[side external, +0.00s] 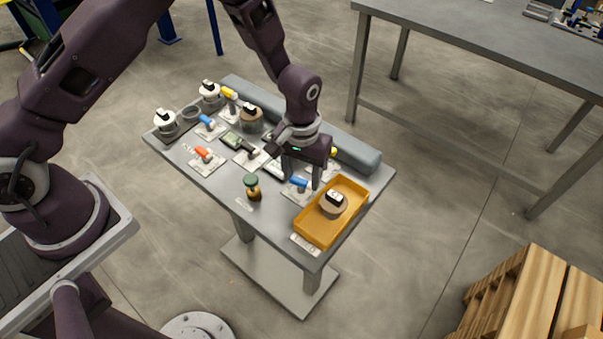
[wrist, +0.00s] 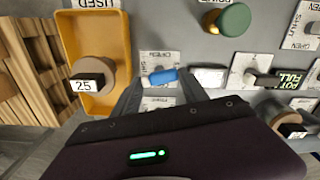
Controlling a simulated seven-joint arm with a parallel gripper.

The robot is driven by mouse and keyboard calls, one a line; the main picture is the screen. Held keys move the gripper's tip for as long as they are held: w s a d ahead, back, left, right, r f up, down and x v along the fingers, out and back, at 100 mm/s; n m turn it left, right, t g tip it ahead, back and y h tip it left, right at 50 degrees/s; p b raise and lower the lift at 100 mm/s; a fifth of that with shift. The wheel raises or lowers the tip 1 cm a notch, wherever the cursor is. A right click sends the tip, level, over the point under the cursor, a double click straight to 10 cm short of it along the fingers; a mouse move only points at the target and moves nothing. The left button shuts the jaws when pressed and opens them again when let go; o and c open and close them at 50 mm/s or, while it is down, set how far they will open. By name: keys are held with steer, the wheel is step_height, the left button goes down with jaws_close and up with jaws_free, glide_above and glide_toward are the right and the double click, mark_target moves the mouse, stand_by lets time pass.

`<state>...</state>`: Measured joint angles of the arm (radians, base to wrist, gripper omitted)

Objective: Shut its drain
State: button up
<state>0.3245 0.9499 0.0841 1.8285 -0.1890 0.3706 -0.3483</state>
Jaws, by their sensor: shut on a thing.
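A blue valve handle (side external: 299,182) sits on a pale plate beside the orange tray. In the wrist view the blue handle (wrist: 162,76) lies nearly crosswise between my fingertips, over a plate (wrist: 147,57) with OPEN and SHUT lettering. My gripper (side external: 302,180) reaches down over this plate and is shut on the blue handle; its fingers (wrist: 160,84) stand at the handle's two sides. The fingers and palm hide part of the plate. A second blue handle (side external: 206,120), an orange handle (side external: 203,152) and a yellow handle (side external: 229,94) stand on other plates.
The orange tray (side external: 314,236), marked USED in the wrist view, holds a round cartridge (wrist: 95,77) labelled 25. A green-topped brass knob (side external: 252,187) stands close by. A black handle (wrist: 277,80) bears a FULL tag. White-topped canisters (side external: 166,123) stand at the far left end. A grey cylinder (side external: 355,154) runs along the back.

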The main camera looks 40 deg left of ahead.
steer(key=shift+d+m, duration=0.1)
steer(key=shift+m, duration=1.4)
steer(key=o, duration=1.4)
